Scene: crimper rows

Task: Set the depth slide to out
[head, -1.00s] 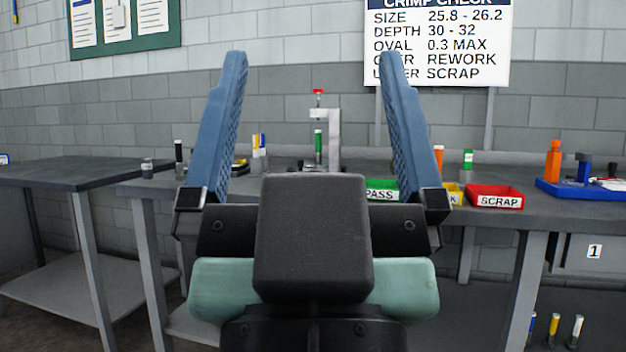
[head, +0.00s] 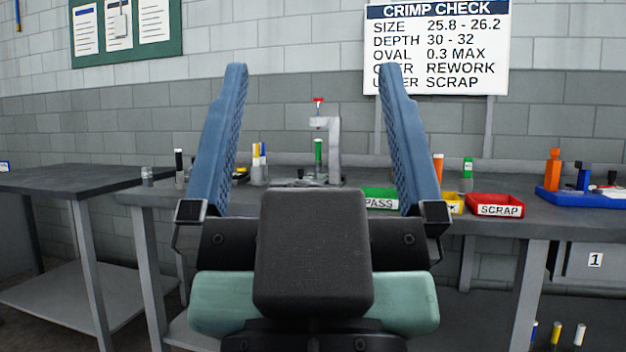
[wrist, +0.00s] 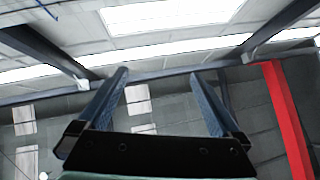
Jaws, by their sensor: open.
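My gripper (head: 314,85) is raised in front of the head camera with its two blue fingers spread wide and nothing between them. It also shows open in the wrist view (wrist: 160,80), pointing up toward the ceiling lights. Between the fingers, well behind them on the workbench, stands a grey press-like fixture (head: 333,150) with a red top and a green cylinder (head: 318,152) at it. I cannot make out a depth slide or its setting at this distance. My gripper and wrist hide the bench front below the fixture.
The workbench (head: 480,228) holds a green PASS bin (head: 380,197), a yellow bin (head: 452,203), a red SCRAP bin (head: 495,206) and a blue tray (head: 585,197). Several capped cylinders stand on it. A second table (head: 75,178) is at left. A CRIMP CHECK sign (head: 437,50) hangs behind.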

